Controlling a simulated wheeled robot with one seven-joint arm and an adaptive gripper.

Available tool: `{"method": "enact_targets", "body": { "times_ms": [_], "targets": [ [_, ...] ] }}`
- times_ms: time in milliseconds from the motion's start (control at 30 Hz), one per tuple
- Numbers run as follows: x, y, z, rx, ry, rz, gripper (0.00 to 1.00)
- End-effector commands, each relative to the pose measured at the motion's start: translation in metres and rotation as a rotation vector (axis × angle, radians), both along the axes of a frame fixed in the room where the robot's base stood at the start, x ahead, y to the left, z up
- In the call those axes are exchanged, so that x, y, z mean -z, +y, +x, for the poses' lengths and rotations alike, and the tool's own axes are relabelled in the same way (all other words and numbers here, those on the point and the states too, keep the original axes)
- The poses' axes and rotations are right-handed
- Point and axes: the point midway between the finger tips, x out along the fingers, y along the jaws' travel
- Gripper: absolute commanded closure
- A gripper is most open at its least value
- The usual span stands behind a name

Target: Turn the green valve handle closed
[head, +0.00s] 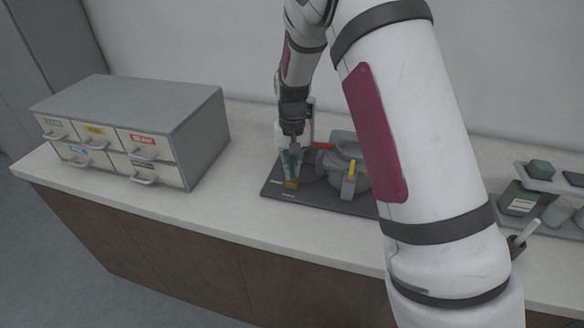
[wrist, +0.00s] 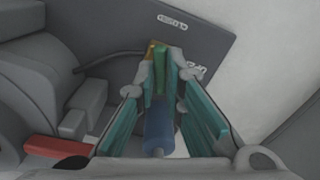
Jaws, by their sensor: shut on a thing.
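The green valve handle (wrist: 162,76) shows in the wrist view between my fingertips, with a small brass-yellow part (wrist: 154,49) just beyond it. My gripper (wrist: 166,62) is shut on the green handle, its teal-padded fingers on either side. A blue cylindrical piece (wrist: 158,128) lies between the fingers, nearer the camera. In the head view my gripper (head: 291,168) points down at the plate's left part, largely covering the handle.
A drawer cabinet (head: 150,120) is at left. A rack of bottles (head: 535,185) is at right. Counter between cabinet and plate is clear.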

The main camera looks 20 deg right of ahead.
Motion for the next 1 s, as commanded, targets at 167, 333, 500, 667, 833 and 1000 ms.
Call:
{"method": "enact_targets", "body": {
  "times_ms": [167,333,500,667,833,1000],
  "targets": [
    [-0.0007,-0.0001,0.0006,0.137,-0.002,-0.001,1.00],
    [-0.0007,0.0003,0.0007,0.240,-0.002,0.000,1.00],
    [-0.0007,0.0001,0.0008,0.307,-0.002,0.000,1.00],
    [-0.0007,-0.0001,0.0008,0.341,-0.003,-0.001,1.00],
    [-0.0007,-0.0002,0.0008,0.353,-0.003,0.000,1.00],
    [-0.0007,-0.0002,0.0009,0.353,-0.003,0.000,1.00]
  ]
}}
